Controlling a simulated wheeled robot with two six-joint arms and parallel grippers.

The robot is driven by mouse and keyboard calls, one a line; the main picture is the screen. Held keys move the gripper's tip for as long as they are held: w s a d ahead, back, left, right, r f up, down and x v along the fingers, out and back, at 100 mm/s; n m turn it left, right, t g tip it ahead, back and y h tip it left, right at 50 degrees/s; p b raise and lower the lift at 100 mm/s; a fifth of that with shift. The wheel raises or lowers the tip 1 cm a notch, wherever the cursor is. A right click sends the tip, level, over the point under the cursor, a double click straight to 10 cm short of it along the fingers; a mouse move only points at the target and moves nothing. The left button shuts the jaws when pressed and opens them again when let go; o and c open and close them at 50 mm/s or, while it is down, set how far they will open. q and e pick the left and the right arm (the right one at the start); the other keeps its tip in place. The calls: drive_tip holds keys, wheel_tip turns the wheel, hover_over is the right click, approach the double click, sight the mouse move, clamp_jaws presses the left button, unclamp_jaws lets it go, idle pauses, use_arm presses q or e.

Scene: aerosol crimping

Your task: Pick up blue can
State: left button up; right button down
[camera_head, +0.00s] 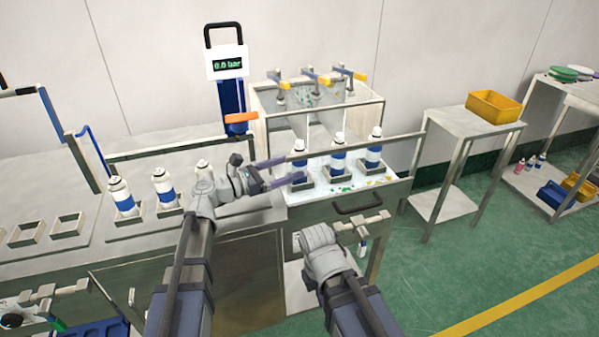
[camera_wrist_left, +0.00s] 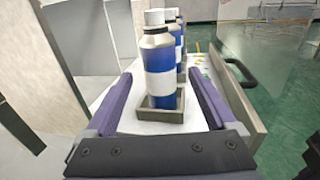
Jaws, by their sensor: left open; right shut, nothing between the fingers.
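Three blue-and-white cans stand upright in square holders in a pulled-out white drawer. The left one (camera_head: 299,177) is nearest my left gripper (camera_head: 284,170); the others are the middle can (camera_head: 338,160) and the right can (camera_head: 373,155). In the left wrist view the nearest can (camera_wrist_left: 160,57) has a white cap, blue body and white band, and stands in a grey holder (camera_wrist_left: 147,123). My left gripper (camera_wrist_left: 160,98) is open, with a purple finger on each side of this can and visible gaps. My right gripper (camera_head: 377,222) is shut and empty, low in front of the drawer.
More blue-and-white cans (camera_head: 123,197) stand in holders on the bench at left, beside empty holders (camera_head: 67,225). The drawer handle (camera_head: 357,203) juts out in front. A pressure display (camera_head: 227,63) stands behind. A side table with a yellow bin (camera_head: 494,107) is at right.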

use_arm(q)
drive_tip(key=x, duration=0.4)
drive_tip(key=shift+w, duration=0.1)
clamp_jaws()
idle(0.6)
